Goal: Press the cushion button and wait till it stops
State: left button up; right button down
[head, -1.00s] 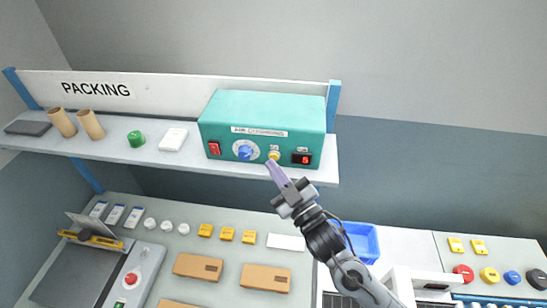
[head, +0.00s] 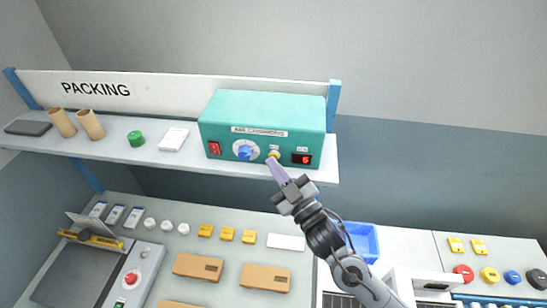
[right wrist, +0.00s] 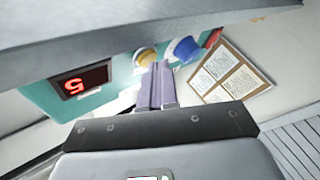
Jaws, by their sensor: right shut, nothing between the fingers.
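The teal air cushion machine (head: 262,110) stands on the shelf, with a red switch (head: 214,148), a blue dial (head: 245,151), a yellow button (head: 274,154) and a small display (head: 302,159) with a red digit. In the right wrist view the display (right wrist: 80,83) shows what looks like an upside-down 5. My right gripper (head: 272,163) is shut and empty, its purple fingertips at the yellow button from below. In the right wrist view the fingertips (right wrist: 160,72) are close to the button (right wrist: 145,57); I cannot tell whether they touch it. My left gripper is out of view.
The shelf (head: 185,165) also holds cardboard tubes (head: 91,125), a green roll (head: 136,138) and a white pad (head: 173,139). Below are brown boxes (head: 198,267), a blue bin (head: 361,240) and coloured buttons at the right.

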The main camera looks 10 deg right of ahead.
jog(key=shift+s, duration=0.1)
jog(key=shift+s+a+p, duration=0.2)
jog(key=shift+s+p, duration=0.1)
jog(key=shift+s, duration=0.3)
jog(key=shift+s+a+p, duration=0.2)
jog(key=shift+s+a, duration=0.05)
jog(key=shift+s, duration=0.55)
jog(key=shift+s+a+p, duration=0.15)
jog(key=shift+s+a, duration=0.1)
jog(key=shift+s, duration=0.6)
jog(key=shift+s+a+p, duration=0.2)
jog(key=shift+s+a, duration=0.05)
jog(key=shift+s, duration=0.55)
